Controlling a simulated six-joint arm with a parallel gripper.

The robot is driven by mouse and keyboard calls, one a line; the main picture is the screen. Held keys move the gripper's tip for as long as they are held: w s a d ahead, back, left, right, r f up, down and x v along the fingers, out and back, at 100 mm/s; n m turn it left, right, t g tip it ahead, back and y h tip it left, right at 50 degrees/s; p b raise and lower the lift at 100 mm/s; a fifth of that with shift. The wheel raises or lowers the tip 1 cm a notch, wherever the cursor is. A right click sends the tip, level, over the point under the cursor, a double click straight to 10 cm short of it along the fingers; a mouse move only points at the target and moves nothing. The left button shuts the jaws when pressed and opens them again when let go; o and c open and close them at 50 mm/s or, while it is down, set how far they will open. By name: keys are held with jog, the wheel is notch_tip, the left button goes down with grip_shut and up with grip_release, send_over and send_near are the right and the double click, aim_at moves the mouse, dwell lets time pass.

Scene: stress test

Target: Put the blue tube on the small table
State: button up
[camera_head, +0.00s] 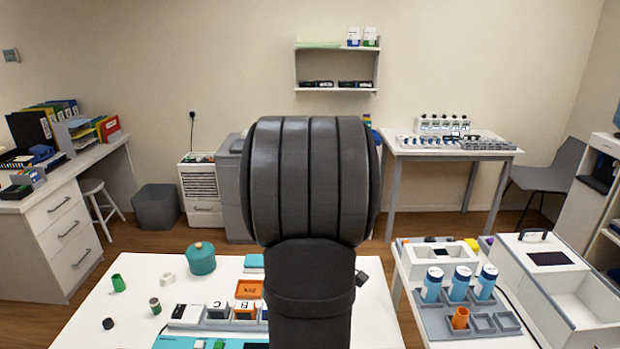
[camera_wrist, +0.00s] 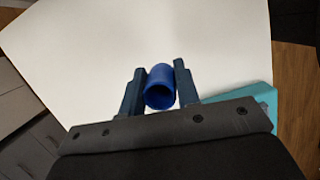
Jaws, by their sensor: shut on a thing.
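The blue tube (camera_wrist: 160,77) is in the wrist view, a short hollow cylinder with its open end facing the camera. My gripper (camera_wrist: 160,68) is shut on it, with one dark finger on each side. A white tabletop (camera_wrist: 215,45) lies behind the tube in that view; I cannot tell the gap between them. In the head view my dark arm fills the middle and hides the gripper and the tube. A white table (camera_head: 365,318) lies in front there, and a white table with grey legs (camera_head: 400,152) stands at the back right. I cannot tell which is the small table.
On the front table are a teal pot (camera_head: 201,259), a green cup (camera_head: 118,283), an orange tray (camera_head: 249,289) and lettered blocks. At right, a grey rack (camera_head: 435,322) holds several blue-and-white containers. A teal object (camera_wrist: 240,104) is close right of my gripper.

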jog(key=w+a+f+m+g+y, duration=0.1)
jog(key=w+f+m, duration=0.1)
jog(key=w+m, duration=0.2)
jog(key=w+a+f+m+g, duration=0.1)
jog(key=w+a+f+m, duration=0.1)
jog(key=w+m, duration=0.2)
jog(key=w+a+f+m+y, duration=0.1)
jog(key=w+a+f+m, duration=0.1)
jog(key=w+m, duration=0.2)
jog(key=shift+w+f+m+g+y, duration=0.1)
jog(key=shift+w+m+g+y, duration=0.1)
jog(key=shift+m, duration=0.6)
jog(key=shift+w+f+m+g+y, duration=0.1)
jog(key=shift+m+g, duration=0.1)
jog(key=shift+m, duration=0.6)
jog(key=shift+w+a+f+m, duration=0.35)
jog(key=shift+w+m, duration=0.05)
jog(key=shift+m, duration=0.3)
jog(key=shift+r, duration=0.1)
